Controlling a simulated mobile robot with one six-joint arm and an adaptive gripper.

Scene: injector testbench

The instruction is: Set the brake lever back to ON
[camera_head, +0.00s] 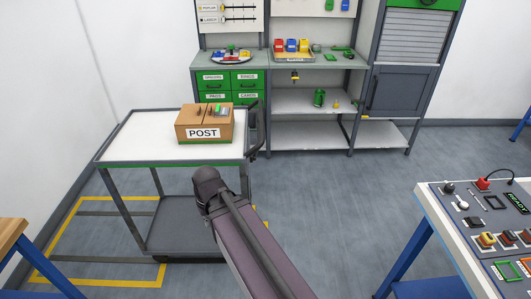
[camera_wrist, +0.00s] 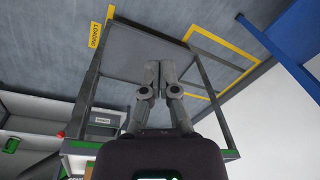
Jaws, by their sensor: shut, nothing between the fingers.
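A grey cart (camera_head: 127,148) with a white top and green edge trim stands at the left of the head view. A dark handle-like part (camera_head: 255,140) is at its right end; I cannot tell whether it is the brake lever, nor its setting. No ON label is readable. My gripper (camera_wrist: 161,66) is shut and empty in the wrist view, fingers together in front of the cart's lower shelf (camera_wrist: 118,65). In the head view my arm reaches to the cart's near right side, and my fingers are hidden behind the wrist.
A cardboard box marked POST (camera_head: 202,133) sits on the cart. Yellow floor lines (camera_head: 60,232) run under and beside it. A shelving unit (camera_head: 310,98) stands behind. A control table (camera_head: 450,228) is at the right. Grey floor between cart and table is clear.

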